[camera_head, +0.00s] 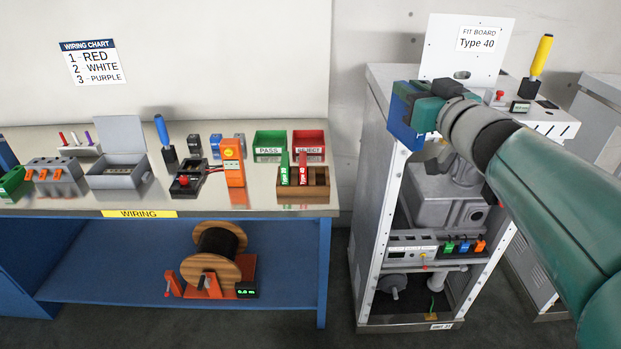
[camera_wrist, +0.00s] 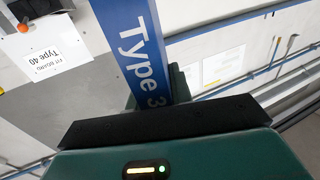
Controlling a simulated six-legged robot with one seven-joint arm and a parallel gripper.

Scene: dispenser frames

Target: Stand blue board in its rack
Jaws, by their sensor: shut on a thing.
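My gripper (camera_head: 428,98) is shut on the blue board (camera_head: 404,134), held up in front of the open cabinet's top left corner. In the wrist view the blue board (camera_wrist: 138,48) runs up from the jaws, with "Type 3" and a cut-off character on its face. Part of the board is hidden behind my gripper. The brown wooden rack (camera_head: 310,190) is on the right end of the workbench, lower left of my gripper and apart from it. A green board (camera_head: 284,169) and a red board (camera_head: 303,167) stand in its left part; its right part looks empty.
Green PASS (camera_head: 270,152) and red REJECT (camera_head: 309,151) bins sit behind the rack. An orange meter (camera_head: 234,164) stands left of it. The open cabinet (camera_head: 369,190) is right of the bench, with a white "Type 40" sign (camera_head: 462,55) on top. A floor gap separates bench and cabinet.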

